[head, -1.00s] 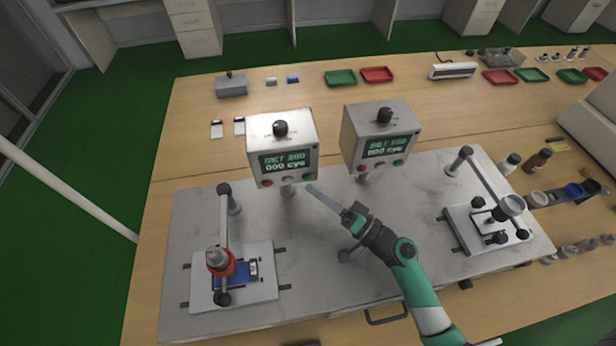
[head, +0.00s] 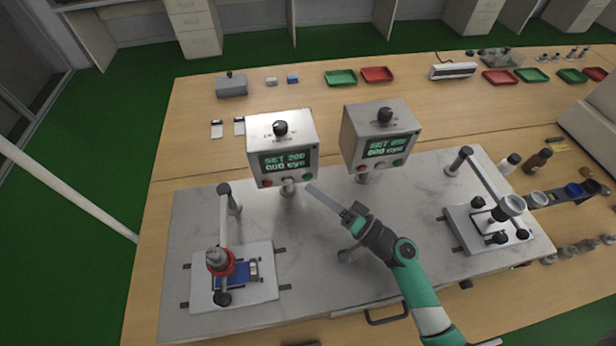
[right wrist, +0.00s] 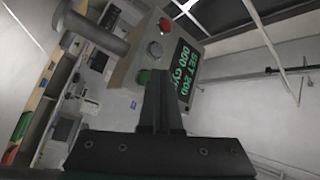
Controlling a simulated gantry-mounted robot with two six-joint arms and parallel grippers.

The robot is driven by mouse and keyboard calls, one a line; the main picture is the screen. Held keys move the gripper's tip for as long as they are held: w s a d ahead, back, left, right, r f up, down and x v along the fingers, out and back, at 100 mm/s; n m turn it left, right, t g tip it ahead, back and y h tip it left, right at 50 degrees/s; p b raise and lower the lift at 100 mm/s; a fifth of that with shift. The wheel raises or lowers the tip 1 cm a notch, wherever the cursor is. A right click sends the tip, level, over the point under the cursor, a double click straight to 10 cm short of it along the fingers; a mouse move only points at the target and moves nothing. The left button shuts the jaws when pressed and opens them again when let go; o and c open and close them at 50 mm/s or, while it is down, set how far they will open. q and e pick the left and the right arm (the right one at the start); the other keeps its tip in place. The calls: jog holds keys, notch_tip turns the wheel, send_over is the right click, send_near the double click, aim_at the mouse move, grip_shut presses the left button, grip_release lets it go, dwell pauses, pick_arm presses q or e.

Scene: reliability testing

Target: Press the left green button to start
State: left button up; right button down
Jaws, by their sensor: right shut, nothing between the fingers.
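The left control box (head: 282,145) is grey with a black knob on top and a lit green display on its front. Below the display are a red button (head: 267,183), a silver part in the middle and the left green button (head: 308,176). My right gripper (head: 311,188) is shut and empty, its long fingers pointing up-left at the box's lower right corner. In the right wrist view, the fingertips (right wrist: 156,77) are right beside the green button (right wrist: 143,76); I cannot tell whether they touch. My left gripper is not in view.
A similar right control box (head: 379,135) stands close by. Below and left is a test fixture with a red collar (head: 221,263); another fixture (head: 487,225) stands at right. Coloured trays (head: 341,78) lie at the back. The grey plate (head: 330,270) between the fixtures is mostly bare.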

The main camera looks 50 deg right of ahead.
dwell(0.6)
jog(key=shift+w+d+b, duration=0.3)
jog(key=shift+w, duration=0.05)
